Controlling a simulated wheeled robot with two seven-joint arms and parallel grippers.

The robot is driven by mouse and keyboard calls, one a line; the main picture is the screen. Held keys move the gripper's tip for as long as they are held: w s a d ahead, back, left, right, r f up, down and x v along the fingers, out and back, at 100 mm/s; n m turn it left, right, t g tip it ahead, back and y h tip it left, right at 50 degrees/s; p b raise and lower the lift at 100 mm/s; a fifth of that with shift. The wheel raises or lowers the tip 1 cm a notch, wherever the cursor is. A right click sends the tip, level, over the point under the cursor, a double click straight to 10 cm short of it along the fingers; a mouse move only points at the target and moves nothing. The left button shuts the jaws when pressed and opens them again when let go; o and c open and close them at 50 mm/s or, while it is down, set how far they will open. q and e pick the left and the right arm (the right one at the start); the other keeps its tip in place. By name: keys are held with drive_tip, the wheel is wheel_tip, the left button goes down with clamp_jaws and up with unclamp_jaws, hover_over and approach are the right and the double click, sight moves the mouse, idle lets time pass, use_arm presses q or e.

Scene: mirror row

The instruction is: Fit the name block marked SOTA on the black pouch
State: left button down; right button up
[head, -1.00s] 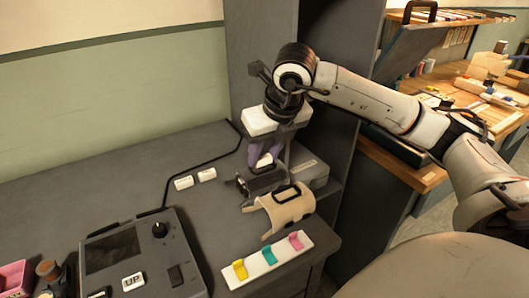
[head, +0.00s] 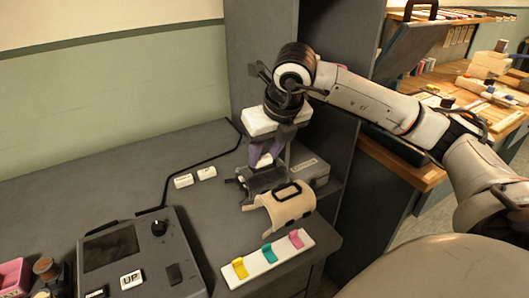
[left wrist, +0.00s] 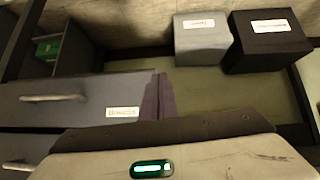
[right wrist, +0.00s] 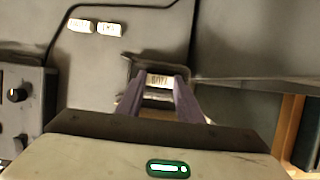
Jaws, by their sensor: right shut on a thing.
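My right gripper (head: 262,160) is shut on a white name block (right wrist: 158,80). The lettering on it is blurred in the right wrist view; it looks like SOTA. The black pouch (head: 262,182) lies on the grey counter directly below the fingertips. The block is at the pouch's top; I cannot tell whether it touches or is seated. The fingers hide part of the pouch. Two other white name blocks, one on the left (head: 183,181) and one on the right (head: 207,173), lie on the counter. My left gripper (left wrist: 158,80) shows only in the left wrist view, with its fingers together and empty.
A beige pouch (head: 285,210) lies just in front of the black one, and a grey case (head: 310,171) behind it to the right. A white strip with coloured clips (head: 268,258) and a control box (head: 140,255) are nearer. A tall grey cabinet panel (head: 262,50) rises behind.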

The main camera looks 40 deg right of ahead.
drive_tip(key=shift+f, duration=0.1)
drive_tip(key=o, duration=0.9)
drive_tip(key=shift+c, duration=0.2)
drive_tip(key=shift+o, duration=1)
drive_tip(key=d+p+v, duration=0.1)
drive_tip(key=v, duration=0.9)
drive_tip(key=shift+s+a+r, duration=0.15)
drive_tip(key=shift+a+r, duration=0.05)
drive_tip(key=shift+a, duration=0.3)
